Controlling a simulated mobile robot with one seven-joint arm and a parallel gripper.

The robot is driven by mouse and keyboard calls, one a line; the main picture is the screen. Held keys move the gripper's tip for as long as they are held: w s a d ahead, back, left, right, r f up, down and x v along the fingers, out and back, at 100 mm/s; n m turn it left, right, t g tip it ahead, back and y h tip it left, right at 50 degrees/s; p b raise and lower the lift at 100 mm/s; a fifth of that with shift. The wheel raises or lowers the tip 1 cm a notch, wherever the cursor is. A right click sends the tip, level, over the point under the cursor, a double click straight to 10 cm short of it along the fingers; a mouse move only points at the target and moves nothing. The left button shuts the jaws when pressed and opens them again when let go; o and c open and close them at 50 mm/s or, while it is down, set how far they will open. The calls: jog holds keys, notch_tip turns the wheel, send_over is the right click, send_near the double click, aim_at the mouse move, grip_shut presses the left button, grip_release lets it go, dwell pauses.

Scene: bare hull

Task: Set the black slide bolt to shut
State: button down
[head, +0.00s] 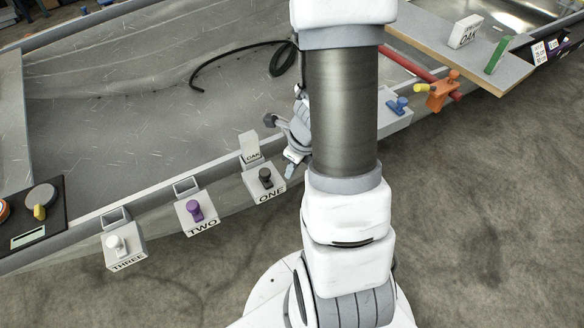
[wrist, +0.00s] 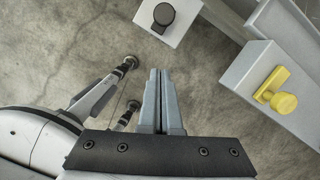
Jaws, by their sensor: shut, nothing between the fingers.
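The black slide bolt (head: 265,178) is a small black knob on the face of a grey box marked ONE (head: 262,187). In the wrist view a black rounded knob (wrist: 163,15) shows on a grey box at the top, just beyond my fingertips. I cannot tell how far along its travel the bolt stands. My gripper (head: 290,169) is just right of box ONE in the head view, partly hidden by my arm. In the wrist view my gripper (wrist: 160,72) has its two fingers together, empty, and apart from the knob.
A yellow knob (wrist: 276,95) on another grey box is right of my fingers. Boxes TWO (head: 200,222), with a purple knob, and THREE (head: 125,251), with a white knob, stand left along the rail. A pale block (head: 250,146) stands behind box ONE. Floor in front is clear.

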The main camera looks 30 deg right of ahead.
jog(key=b, duration=0.3)
send_near(275, 187)
notch_tip(275, 187, down, 3)
jog(key=s, duration=0.2)
jog(key=shift+w+a+r+p, duration=0.15)
jog(key=shift+w, duration=0.45)
jog(key=shift+w+a+r+p, duration=0.1)
jog(key=shift+w+a+p, duration=0.1)
jog(key=shift+w, duration=0.4)
jog(key=shift+w+a+r+p, duration=0.1)
jog(key=shift+w+r+p, duration=0.05)
jog(key=shift+w, duration=0.4)
jog(key=shift+w+r+p, duration=0.15)
jog(key=shift+w+p, duration=0.15)
jog(key=shift+p, duration=0.1)
jog(key=w+p, duration=0.2)
jog(key=w, duration=0.1)
jog(key=shift+w+d, duration=0.1)
jog(key=shift+w, duration=0.5)
